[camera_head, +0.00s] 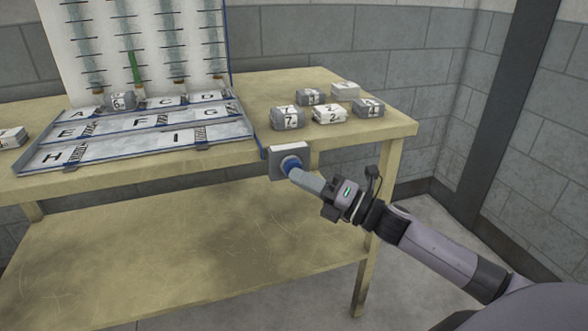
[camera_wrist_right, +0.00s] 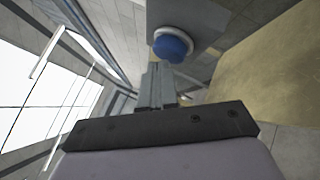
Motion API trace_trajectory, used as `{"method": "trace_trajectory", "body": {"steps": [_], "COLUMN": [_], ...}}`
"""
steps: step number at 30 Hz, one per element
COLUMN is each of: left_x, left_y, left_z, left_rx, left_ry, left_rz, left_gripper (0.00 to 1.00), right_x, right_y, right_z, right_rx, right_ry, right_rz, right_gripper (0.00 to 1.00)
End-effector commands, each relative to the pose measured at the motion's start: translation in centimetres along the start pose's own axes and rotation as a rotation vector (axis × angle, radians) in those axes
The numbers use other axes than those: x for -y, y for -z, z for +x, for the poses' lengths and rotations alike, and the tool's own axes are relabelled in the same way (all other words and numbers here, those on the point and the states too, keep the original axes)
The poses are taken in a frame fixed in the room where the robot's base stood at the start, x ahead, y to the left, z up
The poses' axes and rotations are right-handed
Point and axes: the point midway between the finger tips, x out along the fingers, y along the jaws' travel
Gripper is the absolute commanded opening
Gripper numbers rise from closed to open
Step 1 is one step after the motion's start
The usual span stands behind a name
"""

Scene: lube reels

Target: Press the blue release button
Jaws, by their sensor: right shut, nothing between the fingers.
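The blue release button (camera_head: 290,164) sits on a grey box (camera_head: 276,166) fixed to the front edge of the table. My right gripper (camera_head: 294,174) is shut and empty, with its fingertips at the button in the head view. In the right wrist view the blue button (camera_wrist_right: 172,46) is a round dome with a pale ring, just beyond the tips of my shut fingers (camera_wrist_right: 158,68). I cannot tell whether the tips touch it or whether it is pushed in. My left gripper is not in view.
The wooden table (camera_head: 400,128) carries a lettered tray (camera_head: 190,145) below a white board with marked columns (camera_head: 140,45). Several labelled grey and white blocks (camera_head: 330,113) lie on the right side of the tabletop. A lower shelf (camera_head: 200,245) is bare.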

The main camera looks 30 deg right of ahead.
Motion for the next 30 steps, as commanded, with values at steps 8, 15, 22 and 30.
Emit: {"method": "trace_trajectory", "body": {"steps": [8,15,22,30], "left_x": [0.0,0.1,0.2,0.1], "left_y": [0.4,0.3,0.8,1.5], "left_z": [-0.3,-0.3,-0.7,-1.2], "left_rx": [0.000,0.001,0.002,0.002], "left_ry": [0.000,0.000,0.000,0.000], "left_rz": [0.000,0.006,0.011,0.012], "left_gripper": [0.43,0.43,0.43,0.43], "right_x": [-0.7,-0.7,-1.6,-2.9], "right_y": [0.6,0.6,1.4,2.7], "right_z": [-0.9,-0.9,-2.0,-3.8], "right_rx": [0.000,0.000,-0.001,0.000], "right_ry": [0.000,0.000,0.001,0.001], "right_rz": [0.000,-0.001,0.002,0.002], "right_gripper": [0.00,0.00,0.00,0.00]}}
